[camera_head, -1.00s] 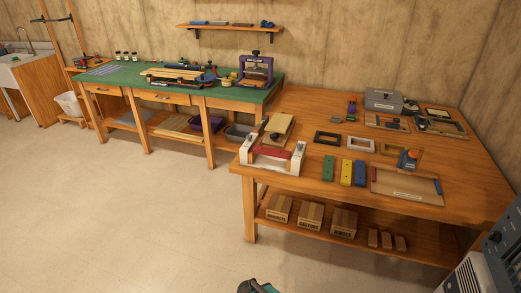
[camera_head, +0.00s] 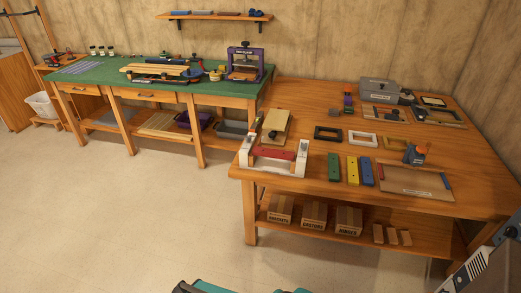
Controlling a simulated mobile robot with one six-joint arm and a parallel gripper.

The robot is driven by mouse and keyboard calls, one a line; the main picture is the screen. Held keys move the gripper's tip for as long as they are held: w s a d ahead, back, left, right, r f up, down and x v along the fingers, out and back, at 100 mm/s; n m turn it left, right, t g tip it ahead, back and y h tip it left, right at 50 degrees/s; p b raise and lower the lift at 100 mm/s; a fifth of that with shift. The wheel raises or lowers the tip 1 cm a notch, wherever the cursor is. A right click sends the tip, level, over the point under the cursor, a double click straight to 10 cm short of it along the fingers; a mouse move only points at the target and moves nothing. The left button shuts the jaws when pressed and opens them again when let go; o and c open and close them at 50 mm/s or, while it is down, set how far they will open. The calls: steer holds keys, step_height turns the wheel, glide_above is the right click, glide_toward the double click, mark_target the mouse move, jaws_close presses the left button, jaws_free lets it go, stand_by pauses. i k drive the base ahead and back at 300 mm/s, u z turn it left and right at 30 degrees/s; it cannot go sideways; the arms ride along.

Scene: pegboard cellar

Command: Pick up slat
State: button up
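Long pale wooden slats (camera_head: 160,70) lie among dark tools on the green-topped bench (camera_head: 92,74). More pale slats (camera_head: 162,122) lie on that bench's lower shelf. On the wooden table to the right, a green bar (camera_head: 333,167), a yellow bar (camera_head: 352,170) and a blue bar (camera_head: 367,172) lie side by side. A red bar (camera_head: 273,153) sits across a white fixture (camera_head: 295,163) left of them. I cannot tell which piece the task means. Teal and black parts of my own body show at the bottom edge. My gripper's fingers are not visible.
The wooden table (camera_head: 470,210) also holds frames, a grey box (camera_head: 379,91) and a flat board (camera_head: 413,183). Cartons (camera_head: 313,213) stand on its lower shelf. A purple press (camera_head: 244,62) stands on the green bench. The pale floor (camera_head: 120,220) in front is clear.

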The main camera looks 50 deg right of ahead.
mark_target(257, 151)
steer(key=u, duration=0.1)
steer(key=i, duration=1.1)
steer(key=z, duration=0.05)
